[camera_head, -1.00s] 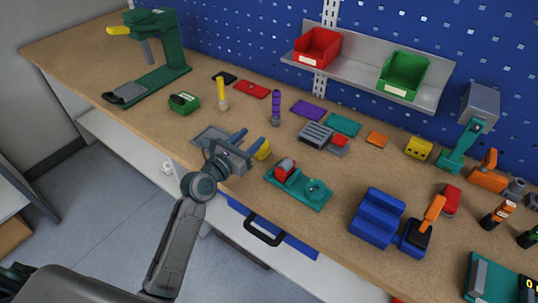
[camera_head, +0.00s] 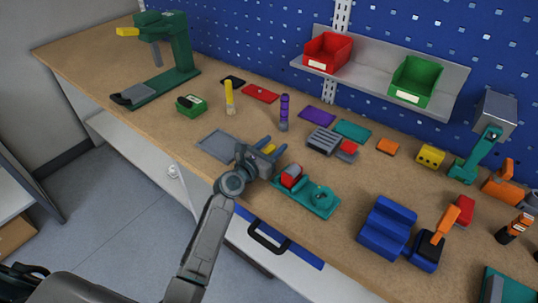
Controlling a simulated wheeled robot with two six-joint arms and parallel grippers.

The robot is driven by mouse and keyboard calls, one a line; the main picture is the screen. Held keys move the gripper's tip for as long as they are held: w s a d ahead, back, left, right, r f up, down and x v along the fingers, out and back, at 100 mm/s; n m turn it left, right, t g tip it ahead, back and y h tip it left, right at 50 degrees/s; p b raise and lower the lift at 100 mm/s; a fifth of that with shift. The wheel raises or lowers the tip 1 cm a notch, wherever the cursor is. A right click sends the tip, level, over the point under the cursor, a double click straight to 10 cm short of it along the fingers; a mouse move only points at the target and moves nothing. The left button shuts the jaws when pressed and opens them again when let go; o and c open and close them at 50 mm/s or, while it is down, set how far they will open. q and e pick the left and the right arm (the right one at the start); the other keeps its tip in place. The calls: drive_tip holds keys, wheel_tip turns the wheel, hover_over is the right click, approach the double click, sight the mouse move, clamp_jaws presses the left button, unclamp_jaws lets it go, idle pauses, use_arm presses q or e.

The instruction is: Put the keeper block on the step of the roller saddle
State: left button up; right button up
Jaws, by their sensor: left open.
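A small yellow block (camera_head: 268,150), which I take for the keeper block, is partly hidden by my left gripper. My left gripper (camera_head: 273,147) is open, with its fingers on either side of the yellow block in the picture; I cannot tell whether they touch it. A teal fixture (camera_head: 322,200) with a red and grey part on its left end lies just right of the gripper. A blue stepped block (camera_head: 385,225) stands further right. I cannot tell for certain which of these two is the roller saddle. My right gripper is not in view.
A flat grey plate (camera_head: 217,144) lies left of the gripper. A grey slotted block (camera_head: 322,140) and a purple post (camera_head: 284,112) stand behind. A green press (camera_head: 175,60) is at the far left. Bare bench lies between the teal fixture and the blue block.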

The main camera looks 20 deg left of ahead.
use_arm(q)
clamp_jaws()
drive_tip(key=shift+r, duration=0.15)
